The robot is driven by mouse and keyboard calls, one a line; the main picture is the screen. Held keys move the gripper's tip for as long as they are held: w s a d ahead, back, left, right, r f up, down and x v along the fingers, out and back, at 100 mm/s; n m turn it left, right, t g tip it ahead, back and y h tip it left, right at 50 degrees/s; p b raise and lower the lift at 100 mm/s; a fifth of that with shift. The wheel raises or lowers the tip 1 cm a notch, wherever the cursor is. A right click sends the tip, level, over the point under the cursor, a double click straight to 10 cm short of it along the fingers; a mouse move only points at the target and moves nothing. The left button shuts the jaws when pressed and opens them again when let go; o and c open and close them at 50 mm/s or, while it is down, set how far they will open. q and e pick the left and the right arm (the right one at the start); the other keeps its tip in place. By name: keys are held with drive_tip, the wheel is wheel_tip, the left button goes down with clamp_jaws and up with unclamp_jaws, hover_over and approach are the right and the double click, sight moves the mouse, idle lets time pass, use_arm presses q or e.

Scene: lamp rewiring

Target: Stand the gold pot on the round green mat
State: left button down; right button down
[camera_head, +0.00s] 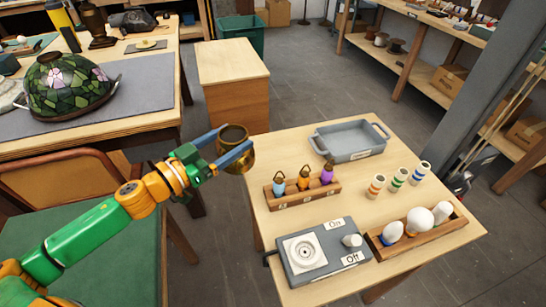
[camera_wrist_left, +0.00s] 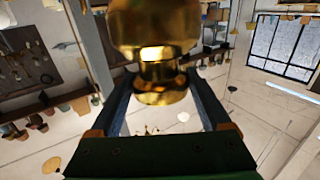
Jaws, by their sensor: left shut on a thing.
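My left gripper (camera_head: 236,142) is shut on the gold pot (camera_head: 234,135), with one blue finger on each side of it. The pot is round and shiny, with its dark opening facing up, and looks about upright. It is held in the air near the left edge of the light wooden table. In the left wrist view the gold pot (camera_wrist_left: 155,45) fills the space between the fingers. I cannot make out a round green mat in either view. My right gripper is not in view.
The wooden table (camera_head: 300,125) holds a grey tray (camera_head: 350,150), a rack of coloured bottle-like pieces (camera_head: 303,190), a switch box (camera_head: 320,262) and a bulb rack (camera_head: 375,243). A stained-glass shade (camera_head: 65,85) sits on the left bench. A wooden cabinet (camera_head: 232,62) stands behind.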

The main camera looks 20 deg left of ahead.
use_arm(q)
drive_tip(key=w, duration=0.1)
drive_tip(key=w+d+f, duration=0.1)
drive_tip(key=w, duration=0.1)
drive_tip(key=w+d+p, duration=0.1)
drive_tip(key=shift+w+d+f, duration=0.2)
drive_tip(key=w+d+f+b, duration=0.1)
drive_tip(key=f, duration=0.2)
drive_tip(key=w+d+f+b, duration=0.1)
drive_tip(key=f, duration=0.2)
drive_tip(key=w+d+f+b, duration=0.1)
drive_tip(key=w+f, duration=0.1)
drive_tip(key=f, duration=0.1)
drive_tip(key=shift+w+f, duration=0.1)
drive_tip(key=shift+f, duration=0.3)
drive_tip(key=shift+a, duration=0.1)
drive_tip(key=shift+f, duration=0.1)
unclamp_jaws()
